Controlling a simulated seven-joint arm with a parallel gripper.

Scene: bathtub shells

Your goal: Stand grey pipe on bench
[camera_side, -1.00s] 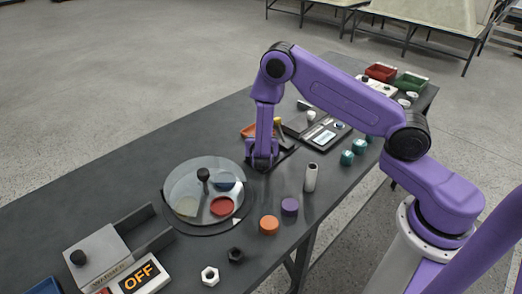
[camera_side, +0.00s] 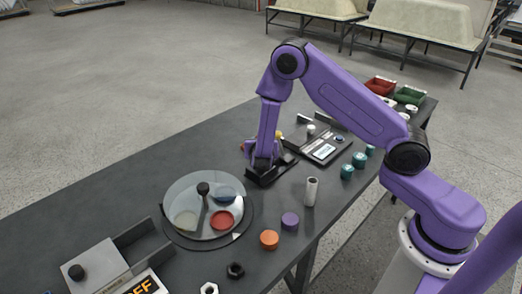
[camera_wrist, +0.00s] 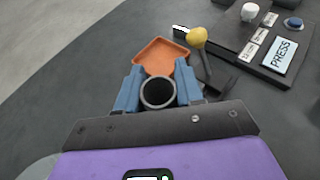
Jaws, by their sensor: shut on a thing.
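My gripper (camera_side: 262,158) is low over the bench (camera_side: 215,140), left of the panel with the white labels. In the wrist view its two blue fingers (camera_wrist: 159,84) are shut on a grey pipe (camera_wrist: 158,105), seen end-on as a dark open ring. In the side view the held pipe is hidden by the gripper, so I cannot tell whether its lower end touches the bench. A second, pale tube (camera_side: 311,191) stands upright on the bench to the right of my gripper.
An orange tray (camera_wrist: 158,51) lies just beyond the fingers, near a yellow knob (camera_wrist: 196,37). A PRESS panel (camera_wrist: 277,55) is to the right. A round glass disc (camera_side: 188,190) is left of my gripper, with orange (camera_side: 269,239) and purple (camera_side: 289,221) cylinders in front.

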